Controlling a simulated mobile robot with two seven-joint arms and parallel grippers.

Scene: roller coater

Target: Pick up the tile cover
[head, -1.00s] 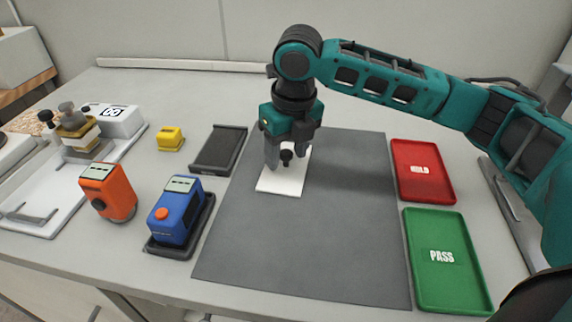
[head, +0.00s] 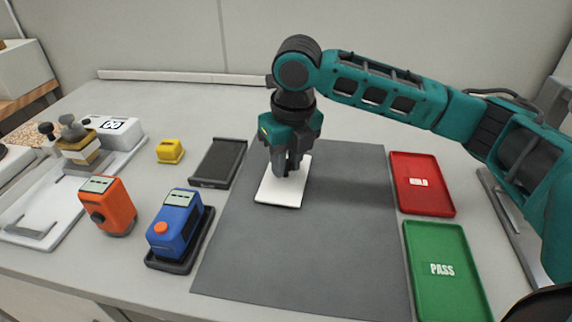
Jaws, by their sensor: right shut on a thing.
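The tile cover (head: 275,194) is a flat white square with a dark knob on top. It is at the upper left of the grey mat (head: 310,245), and I cannot tell whether it touches the mat. My right gripper (head: 289,170) points down over it, its fingers shut on the knob. The fingers hide the knob and part of the cover. My left gripper is not in view.
A red HOLD tray (head: 422,203) and a green PASS tray (head: 445,298) lie right of the mat. Left are an empty dark tray (head: 218,164), a yellow block (head: 170,151), a blue device (head: 176,225) and an orange device (head: 107,206). The mat's front is clear.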

